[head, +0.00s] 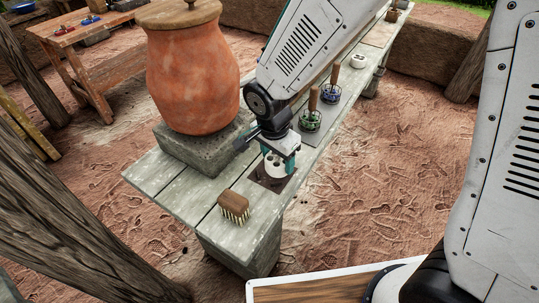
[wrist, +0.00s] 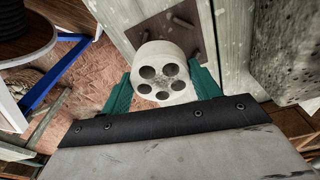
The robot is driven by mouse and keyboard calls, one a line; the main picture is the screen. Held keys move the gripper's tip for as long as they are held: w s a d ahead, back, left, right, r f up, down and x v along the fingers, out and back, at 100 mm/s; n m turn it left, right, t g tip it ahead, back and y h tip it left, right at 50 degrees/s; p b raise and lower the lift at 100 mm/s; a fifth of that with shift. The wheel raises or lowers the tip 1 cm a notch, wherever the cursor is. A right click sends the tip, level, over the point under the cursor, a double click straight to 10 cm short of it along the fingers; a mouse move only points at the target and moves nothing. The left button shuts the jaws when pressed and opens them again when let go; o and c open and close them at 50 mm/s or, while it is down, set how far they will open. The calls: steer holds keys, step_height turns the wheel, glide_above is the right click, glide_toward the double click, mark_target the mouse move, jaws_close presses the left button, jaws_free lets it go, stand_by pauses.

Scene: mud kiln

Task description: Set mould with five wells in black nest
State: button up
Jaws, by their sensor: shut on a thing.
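My gripper (head: 279,163) is shut on a white round mould with five wells (wrist: 165,81). Its green fingers grip the mould from both sides in the wrist view. The mould (head: 272,166) also shows in the head view, upright between the fingers. A dark brown square plate with short pegs (wrist: 160,25), which looks like the nest, lies on the bench right by the mould. In the head view the dark square (head: 287,184) shows under and around the mould. I cannot tell whether the mould touches it.
A wooden brush (head: 234,206) lies on the grey plank bench (head: 160,178), left of the gripper. A large clay jar (head: 190,75) stands on a stone block (head: 197,150) behind it. Two wooden-handled tools (head: 312,118) and another white piece (head: 358,61) stand farther along.

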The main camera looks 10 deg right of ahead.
mark_target(273, 163)
steer(key=shift+w+a, duration=0.35)
steer(key=shift+w, duration=0.05)
steer(key=shift+w+a+f, duration=0.1)
steer(key=shift+w+f, duration=0.1)
steer(key=shift+f, duration=0.75)
steer(key=shift+w+a+f, duration=0.1)
steer(key=shift+w+f, duration=0.05)
steer(key=shift+f, duration=0.75)
steer(key=shift+f, duration=0.15)
steer(key=o, duration=1.2)
